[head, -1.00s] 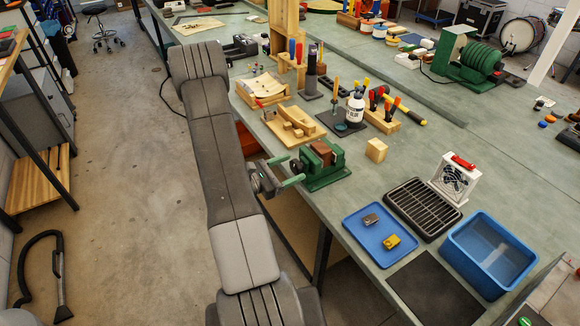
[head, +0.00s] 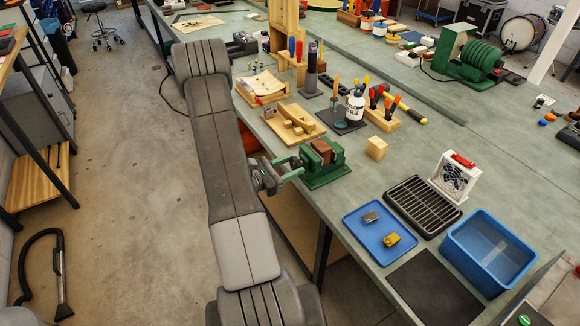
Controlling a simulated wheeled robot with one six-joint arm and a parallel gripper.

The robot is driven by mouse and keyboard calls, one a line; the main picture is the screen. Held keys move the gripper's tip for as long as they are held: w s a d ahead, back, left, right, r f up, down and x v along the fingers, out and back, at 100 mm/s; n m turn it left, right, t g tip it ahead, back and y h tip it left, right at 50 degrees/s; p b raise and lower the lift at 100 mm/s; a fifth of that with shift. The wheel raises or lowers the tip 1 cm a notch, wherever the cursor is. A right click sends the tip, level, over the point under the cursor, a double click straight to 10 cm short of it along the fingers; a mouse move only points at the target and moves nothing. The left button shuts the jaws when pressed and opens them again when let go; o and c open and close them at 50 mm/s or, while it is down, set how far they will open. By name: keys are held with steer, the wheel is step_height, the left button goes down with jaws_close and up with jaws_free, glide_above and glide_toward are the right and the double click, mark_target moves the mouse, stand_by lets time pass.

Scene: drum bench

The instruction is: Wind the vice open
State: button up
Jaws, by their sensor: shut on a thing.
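The green vice (head: 322,166) sits at the near edge of the bench, with a brown block (head: 321,150) between its jaws. I cannot tell how far its jaws are apart. Its screw and handle side faces left, over the bench edge. My gripper (head: 284,168) is there, just left of the vice, with its fingers reaching to the handle. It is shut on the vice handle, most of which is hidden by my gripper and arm.
A wooden board with pieces (head: 293,124) and a small wooden block (head: 376,148) stand near the vice. A blue tray (head: 362,234), a black rack (head: 424,205) and a blue bin (head: 488,252) lie to the right. The floor on the left is mostly clear.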

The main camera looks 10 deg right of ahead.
steer(key=n, duration=0.3)
steer(key=shift+n, duration=0.3)
steer(key=n, duration=0.3)
steer(key=shift+w+a+n, duration=0.1)
steer(key=shift+n, duration=0.3)
steer(key=n+p, duration=0.1)
steer(key=n, duration=0.2)
steer(key=shift+w+n, duration=0.1)
steer(key=shift+n, duration=0.2)
steer(key=n+p, duration=0.1)
steer(key=n, duration=0.3)
steer(key=shift+p, duration=0.3)
steer(key=n+p, duration=0.2)
steer(key=n, duration=0.5)
steer(key=shift+f+n, duration=0.1)
steer(key=shift+n, duration=0.2)
steer(key=n+p, duration=0.2)
steer(key=n, duration=0.4)
steer(key=shift+f, duration=0.15)
steer(key=shift+n, duration=0.4)
